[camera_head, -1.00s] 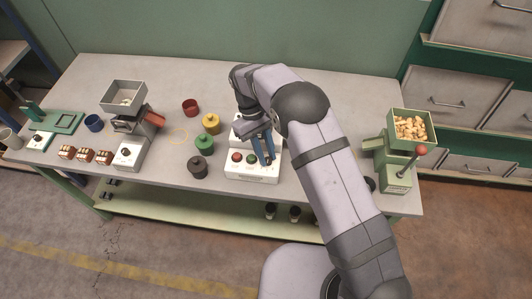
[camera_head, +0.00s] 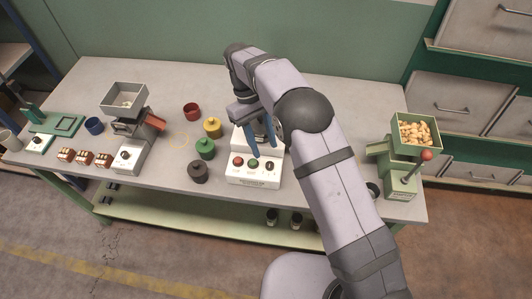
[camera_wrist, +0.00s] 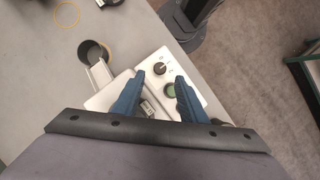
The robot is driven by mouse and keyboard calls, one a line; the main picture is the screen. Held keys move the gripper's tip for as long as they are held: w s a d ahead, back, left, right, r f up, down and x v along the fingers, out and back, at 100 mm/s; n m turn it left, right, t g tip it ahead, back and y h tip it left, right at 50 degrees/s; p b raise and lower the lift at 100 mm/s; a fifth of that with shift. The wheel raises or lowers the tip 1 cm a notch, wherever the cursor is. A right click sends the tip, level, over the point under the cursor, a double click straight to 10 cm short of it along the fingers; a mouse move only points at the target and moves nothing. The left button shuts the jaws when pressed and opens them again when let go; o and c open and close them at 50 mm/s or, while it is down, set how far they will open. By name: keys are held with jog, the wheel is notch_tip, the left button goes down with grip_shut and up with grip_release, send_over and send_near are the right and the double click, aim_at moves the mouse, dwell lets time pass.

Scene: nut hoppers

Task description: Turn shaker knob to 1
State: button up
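A white control box (camera_head: 240,181) stands at the front middle of the bench. Its sloped face has a red button (camera_head: 238,161), a green button (camera_head: 254,163) and a black knob (camera_head: 270,166). The black knob also shows in the wrist view (camera_wrist: 160,68), beside the green button (camera_wrist: 171,90). My gripper (camera_head: 262,151) is open and empty above this box, its blue fingers pointing down; they also show in the wrist view (camera_wrist: 159,79). Another knob (camera_head: 124,155) is on the white front of the hopper machine (camera_head: 132,143) at left. I cannot read the knob marks.
A green hopper (camera_head: 415,132) of tan pieces and a red-ball lever (camera_head: 426,155) stand at right.

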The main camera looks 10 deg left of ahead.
jog(key=shift+v, duration=0.75)
jog(key=s+d+r+m+t+y, duration=0.1)
jog(key=s+d+r+m, duration=0.1)
jog(key=d, duration=0.5)
jog(key=s+d+r+m+y, duration=0.1)
jog(key=s+d+r+m, duration=0.1)
jog(key=d, duration=0.5)
jog(key=s+d+f+m+t, duration=0.1)
jog(key=s+d+m, duration=0.1)
jog(key=s+d, duration=0.3)
jog(key=s+d+f+m+t+y, duration=0.1)
jog(key=s+d+f+m, duration=0.1)
jog(key=s+d, duration=0.3)
jog(key=s+m, duration=0.1)
jog(key=s, duration=0.3)
jog(key=shift+s+f, duration=0.2)
jog(key=shift+s, duration=0.05)
